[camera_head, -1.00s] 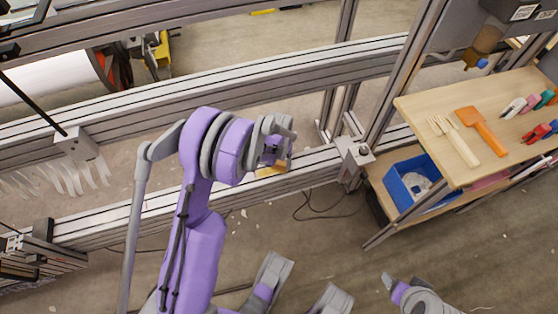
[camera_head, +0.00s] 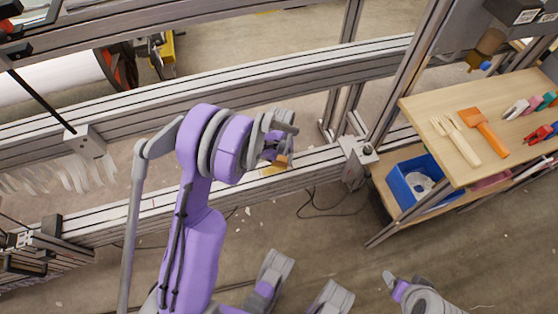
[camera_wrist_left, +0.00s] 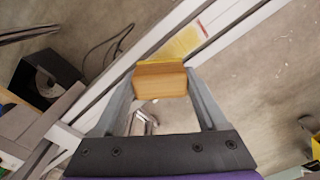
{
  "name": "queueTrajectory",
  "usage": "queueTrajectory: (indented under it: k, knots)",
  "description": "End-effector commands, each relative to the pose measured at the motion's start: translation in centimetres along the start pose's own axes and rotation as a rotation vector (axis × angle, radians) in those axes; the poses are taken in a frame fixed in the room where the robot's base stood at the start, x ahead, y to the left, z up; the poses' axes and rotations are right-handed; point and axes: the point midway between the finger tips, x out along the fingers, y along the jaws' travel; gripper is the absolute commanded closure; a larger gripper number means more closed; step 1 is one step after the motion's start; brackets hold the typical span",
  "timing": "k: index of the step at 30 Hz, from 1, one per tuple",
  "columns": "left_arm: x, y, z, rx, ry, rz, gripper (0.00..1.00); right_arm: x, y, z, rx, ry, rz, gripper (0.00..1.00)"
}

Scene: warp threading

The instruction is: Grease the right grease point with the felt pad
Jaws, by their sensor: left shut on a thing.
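My left gripper (camera_head: 284,152) is shut on the felt pad, a wooden block (camera_wrist_left: 160,82) with a yellow edge on its far side. In the head view the pad (camera_head: 282,161) shows as a small tan piece at the fingertips, over the lower metal rail. A yellow patch (camera_wrist_left: 181,44) lies on the rail just beyond the block in the wrist view. It also shows beside the pad in the head view (camera_head: 271,170). I cannot tell whether the pad touches the rail.
A metal bracket (camera_head: 357,150) stands on the rail to the right. White hanging strips (camera_head: 75,178) are at the left.

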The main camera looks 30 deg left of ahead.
Motion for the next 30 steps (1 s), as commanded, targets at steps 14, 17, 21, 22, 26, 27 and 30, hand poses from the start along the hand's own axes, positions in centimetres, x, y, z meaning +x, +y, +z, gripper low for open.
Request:
queueTrajectory:
  k: [14, 17, 21, 22, 26, 27, 30]
  knots:
    - [-4.6, 0.3, 0.1, 0.002, 0.001, 0.0, 0.7, -2.9, 0.0, -0.8, 0.0, 0.01, 0.0, 0.28]
    - [-5.1, 0.3, 0.1, 0.003, 0.001, 0.0, 0.7, -3.3, 0.0, -0.9, 0.0, 0.011, 0.0, 0.28]
    - [-5.3, 0.3, 0.1, 0.003, 0.0, 0.0, 0.7, -3.3, 0.0, -0.9, 0.0, 0.011, 0.0, 0.28]
    - [-5.2, 0.3, 0.1, 0.003, 0.0, 0.0, 0.7, -3.3, 0.0, -0.9, 0.0, 0.011, 0.0, 0.28]
    - [-5.2, 0.3, 0.1, 0.003, 0.0, 0.0, 0.7, -3.3, 0.0, -0.9, 0.0, 0.011, 0.0, 0.28]
    - [-5.2, 0.3, 0.1, 0.003, 0.0, 0.0, 0.7, -3.3, 0.0, -0.9, 0.0, 0.011, 0.0, 0.28]
    - [-5.3, 0.4, 0.1, 0.003, 0.0, 0.0, 0.7, -3.3, 0.0, -0.9, 0.0, 0.011, 0.0, 0.28]
